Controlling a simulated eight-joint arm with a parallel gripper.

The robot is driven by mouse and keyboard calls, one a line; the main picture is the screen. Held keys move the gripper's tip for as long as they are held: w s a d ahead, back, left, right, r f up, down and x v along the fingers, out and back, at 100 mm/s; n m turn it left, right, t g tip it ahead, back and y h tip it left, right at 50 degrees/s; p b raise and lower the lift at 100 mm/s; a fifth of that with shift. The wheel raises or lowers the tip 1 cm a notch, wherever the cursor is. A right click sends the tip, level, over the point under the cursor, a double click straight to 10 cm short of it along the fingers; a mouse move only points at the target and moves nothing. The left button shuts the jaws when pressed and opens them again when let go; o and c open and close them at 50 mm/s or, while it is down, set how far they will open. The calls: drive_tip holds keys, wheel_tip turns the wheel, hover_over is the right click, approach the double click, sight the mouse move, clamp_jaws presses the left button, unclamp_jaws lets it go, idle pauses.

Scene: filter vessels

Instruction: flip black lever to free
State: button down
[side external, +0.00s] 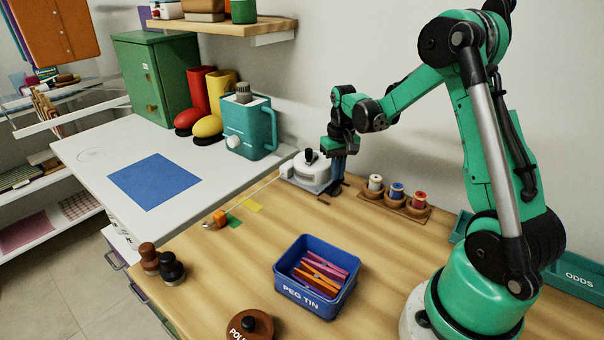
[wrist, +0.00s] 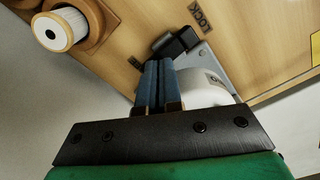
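A white round reel (side external: 306,170) with a black knob on top stands on a grey base at the back of the wooden bench. In the wrist view the white drum (wrist: 205,88) is partly hidden by my gripper. The black lever (wrist: 178,42) sits at the end of the grey base, close to a LOCK label (wrist: 197,15). My gripper (side external: 338,180) points down right beside the reel. Its blue fingers (wrist: 158,66) are together, with their tips at the lever. I cannot tell whether they touch it. The FREE label cannot be made out.
A rack of thread spools (side external: 395,196) stands just right of my gripper; one spool (wrist: 62,29) shows in the wrist view. A blue peg tin (side external: 318,297) stands in front. A teal canister (side external: 250,128) stands behind left.

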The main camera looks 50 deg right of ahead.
drive_tip(key=shift+f, duration=0.25)
drive_tip(key=shift+r, duration=3.5)
drive_tip(key=s+a+r+n+t, duration=0.2)
drive_tip(key=a+n+t, duration=0.1)
drive_tip(key=a, duration=0.6)
drive_tip(key=s+a+r+n+t, duration=0.2)
drive_tip(key=s+a+n+t, duration=0.1)
drive_tip(key=a, duration=0.7)
drive_tip(key=shift+s+a+t, duration=0.2)
drive_tip(key=shift+a+t, duration=0.1)
drive_tip(key=shift+t, duration=0.3)
drive_tip(key=shift+r, duration=0.1)
